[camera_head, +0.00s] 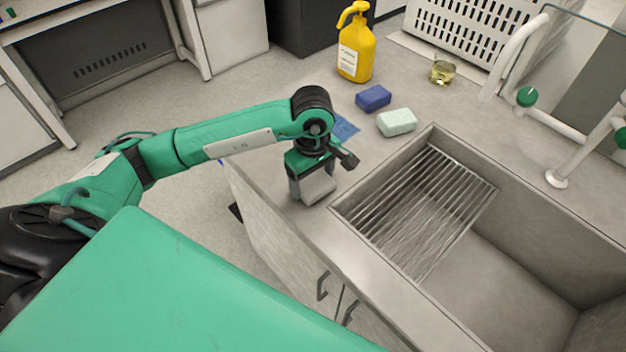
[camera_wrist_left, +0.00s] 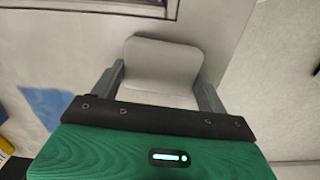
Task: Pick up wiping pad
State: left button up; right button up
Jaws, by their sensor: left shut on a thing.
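The wiping pad (camera_head: 318,187) is a pale grey block with rounded corners. It sits between the two fingers of my left gripper (camera_head: 312,191), at the counter's near left edge beside the sink. In the left wrist view the pad (camera_wrist_left: 162,62) fills the space between the fingers of the left gripper (camera_wrist_left: 160,85), which are shut on its sides. Whether the pad still touches the counter is hard to tell. My right gripper is not in view.
The sink (camera_head: 440,205) with a metal rack lies right of the gripper. A blue block (camera_head: 373,98), a pale green block (camera_head: 396,122), a yellow bottle (camera_head: 356,45) and a small glass beaker (camera_head: 442,70) stand behind. A blue sheet (camera_head: 344,128) lies behind the gripper.

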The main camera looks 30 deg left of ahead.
pick_arm(q)
notch_tip(320, 180, up, 12)
notch_tip(320, 180, up, 7)
send_over(313, 181)
jog(key=shift+r, duration=0.25)
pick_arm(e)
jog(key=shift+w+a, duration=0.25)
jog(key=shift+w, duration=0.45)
